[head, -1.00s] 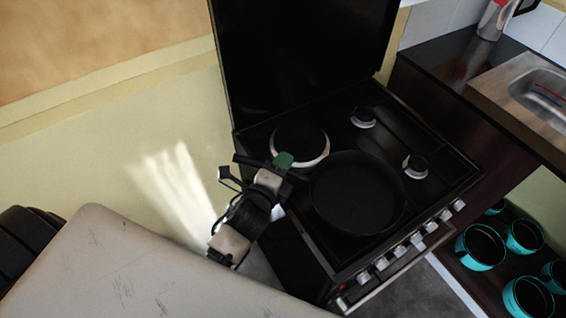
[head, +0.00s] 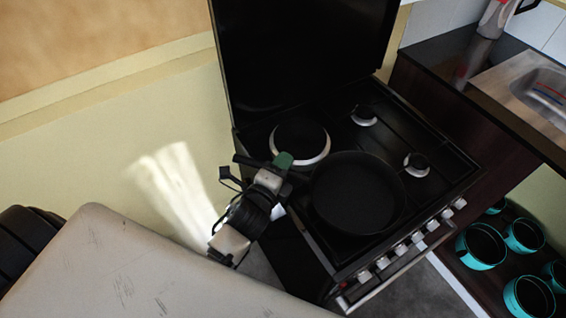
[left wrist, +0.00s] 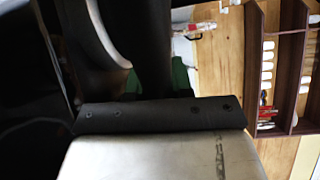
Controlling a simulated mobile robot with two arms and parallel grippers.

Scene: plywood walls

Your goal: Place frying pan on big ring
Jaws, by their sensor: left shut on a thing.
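The black frying pan (head: 358,194) is over the front part of the black stove, open side up, and hides what lies beneath it. I cannot tell whether it touches the stove. Its handle (head: 244,160) points left. My left gripper (head: 281,167) is shut on the handle, with a green fingertip showing. In the left wrist view, the dark handle (left wrist: 151,45) runs up from the gripper (left wrist: 160,82). A big ring with a pale rim (head: 300,142) is bare at the back left of the stove, just behind the handle; its rim also shows in the wrist view (left wrist: 110,45).
Two smaller rings, one at the back (head: 364,116) and one at the right (head: 416,165), are bare. The raised black lid (head: 300,50) stands behind the stove. Knobs line the front edge. A counter with a sink (head: 540,95) and a shelf of turquoise pots (head: 481,247) are at right.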

